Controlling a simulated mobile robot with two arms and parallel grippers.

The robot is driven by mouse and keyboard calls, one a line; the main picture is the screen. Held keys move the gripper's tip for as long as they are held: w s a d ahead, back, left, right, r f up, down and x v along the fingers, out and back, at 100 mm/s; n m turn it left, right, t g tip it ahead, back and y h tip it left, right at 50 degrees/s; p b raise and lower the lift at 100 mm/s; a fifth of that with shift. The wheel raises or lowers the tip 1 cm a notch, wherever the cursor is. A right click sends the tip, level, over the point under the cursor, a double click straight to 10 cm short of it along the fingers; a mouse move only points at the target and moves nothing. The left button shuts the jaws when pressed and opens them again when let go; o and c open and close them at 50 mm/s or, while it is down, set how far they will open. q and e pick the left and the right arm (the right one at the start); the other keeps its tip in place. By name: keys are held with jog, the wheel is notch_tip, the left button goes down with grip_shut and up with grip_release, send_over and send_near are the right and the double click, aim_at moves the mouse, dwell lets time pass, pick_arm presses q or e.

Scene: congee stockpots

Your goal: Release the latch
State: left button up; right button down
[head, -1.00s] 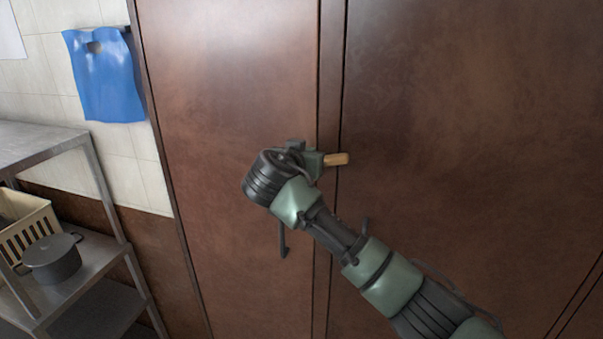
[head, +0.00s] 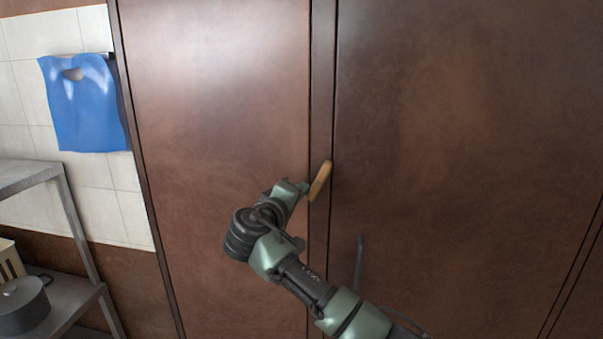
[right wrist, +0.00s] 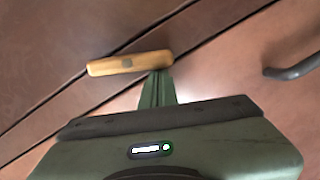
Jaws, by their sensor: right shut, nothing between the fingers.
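The latch (head: 320,181) is a small light wooden bar on the strip between two brown cabinet doors. My left gripper is not in view.
A dark door handle (head: 359,262) stands out from the right door below the latch. Left of the cabinet are a blue plastic bag (head: 85,105) on the tiled wall and a metal shelf (head: 62,190) with a dark pot (head: 22,308).

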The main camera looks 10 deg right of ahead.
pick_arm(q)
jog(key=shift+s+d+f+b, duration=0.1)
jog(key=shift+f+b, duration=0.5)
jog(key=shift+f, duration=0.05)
pick_arm(e)
jog(key=n, duration=0.1)
jog(key=d+f+n, duration=0.1)
jog(key=n, duration=0.1)
jog(key=shift+s+f+h, duration=0.15)
jog(key=shift+f+h, duration=0.1)
jog(key=shift+h, duration=0.05)
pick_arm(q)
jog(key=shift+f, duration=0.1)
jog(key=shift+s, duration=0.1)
pick_arm(e)
jog(key=shift+d, duration=0.1)
